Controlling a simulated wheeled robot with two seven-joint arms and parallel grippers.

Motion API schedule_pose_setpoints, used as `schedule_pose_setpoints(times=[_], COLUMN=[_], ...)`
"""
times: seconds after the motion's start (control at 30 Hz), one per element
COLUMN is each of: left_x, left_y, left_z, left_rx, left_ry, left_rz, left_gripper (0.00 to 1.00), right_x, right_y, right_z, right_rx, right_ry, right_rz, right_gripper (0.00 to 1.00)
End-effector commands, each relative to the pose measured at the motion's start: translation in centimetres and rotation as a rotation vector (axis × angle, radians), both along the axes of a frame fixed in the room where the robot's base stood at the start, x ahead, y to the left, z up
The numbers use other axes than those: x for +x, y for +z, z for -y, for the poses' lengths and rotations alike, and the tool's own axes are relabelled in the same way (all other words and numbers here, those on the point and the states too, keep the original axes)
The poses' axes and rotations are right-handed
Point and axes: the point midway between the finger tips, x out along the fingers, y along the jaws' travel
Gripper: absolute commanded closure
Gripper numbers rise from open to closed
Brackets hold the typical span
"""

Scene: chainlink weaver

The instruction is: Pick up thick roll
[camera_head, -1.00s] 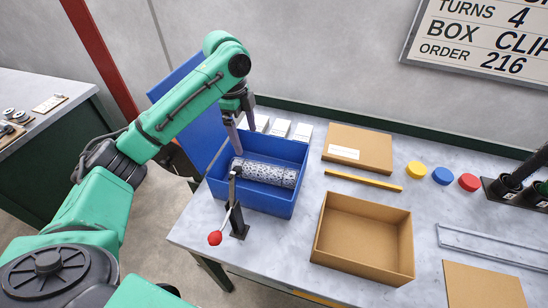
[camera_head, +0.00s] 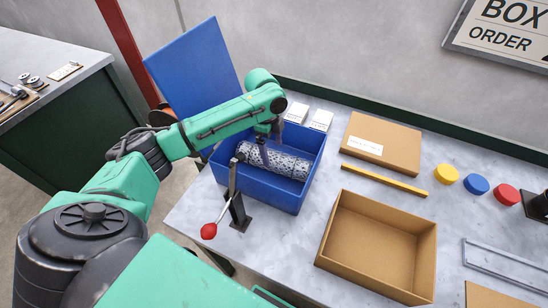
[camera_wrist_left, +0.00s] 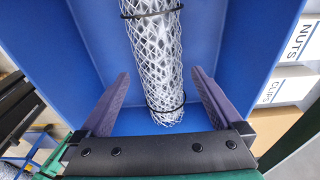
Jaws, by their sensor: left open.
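The thick roll (camera_head: 284,162) is a silvery chain-link mesh cylinder with dark bands. It lies in the blue bin (camera_head: 270,198) on the table. In the left wrist view the roll (camera_wrist_left: 156,60) runs from the top edge down between the fingers. My left gripper (camera_head: 264,152) is inside the bin over the left part of the roll. In the left wrist view the gripper (camera_wrist_left: 160,100) is open, with one finger on each side of the roll and a gap to each. My right gripper is not in view.
A lever with a red knob (camera_head: 209,231) stands at the bin's front. An open cardboard box (camera_head: 378,240), a closed box (camera_head: 382,142) and a yellow bar (camera_head: 384,180) lie to the right. White boxes (camera_head: 320,119) stand behind the bin. A blue panel (camera_head: 195,72) rises behind my arm.

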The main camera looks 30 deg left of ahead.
Motion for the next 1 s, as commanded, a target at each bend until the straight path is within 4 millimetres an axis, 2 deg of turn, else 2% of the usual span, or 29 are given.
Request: schedule_pose_setpoints(times=[0.07, 0.2, 0.4, 0.43, 0.57, 0.6, 0.67, 0.7, 1.0], left_x=[0.0, 0.1, 0.1, 0.1, 0.1, 0.1, 0.1, 0.2, 0.2], left_y=[-1.1, -3.6, -4.0, -4.0, -4.0, -4.0, -4.0, -3.9, -3.4], left_z=[0.1, 0.3, 0.3, 0.3, 0.3, 0.3, 0.3, 0.3, 0.3], left_rx=[0.000, 0.001, 0.001, 0.001, 0.001, 0.001, 0.001, 0.000, 0.000], left_ry=[0.001, 0.000, 0.000, 0.000, -0.001, -0.001, -0.001, -0.001, -0.002], left_rz=[-0.005, -0.002, 0.000, 0.000, 0.000, 0.000, 0.000, 0.002, 0.003], left_gripper=[0.00, 0.00, 0.00, 0.04, 0.54, 0.69, 0.92, 0.98, 0.98], right_x=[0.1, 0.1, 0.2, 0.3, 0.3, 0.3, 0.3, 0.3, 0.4], right_y=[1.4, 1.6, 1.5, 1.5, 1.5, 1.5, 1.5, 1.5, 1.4], right_z=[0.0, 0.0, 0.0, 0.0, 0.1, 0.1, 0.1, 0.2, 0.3], right_rx=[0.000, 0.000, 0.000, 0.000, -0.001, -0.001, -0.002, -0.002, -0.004], right_ry=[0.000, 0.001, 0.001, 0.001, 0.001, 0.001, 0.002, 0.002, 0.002], right_rz=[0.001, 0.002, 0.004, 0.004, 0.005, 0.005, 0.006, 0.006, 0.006], right_gripper=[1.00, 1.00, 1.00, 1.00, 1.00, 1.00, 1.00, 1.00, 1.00])
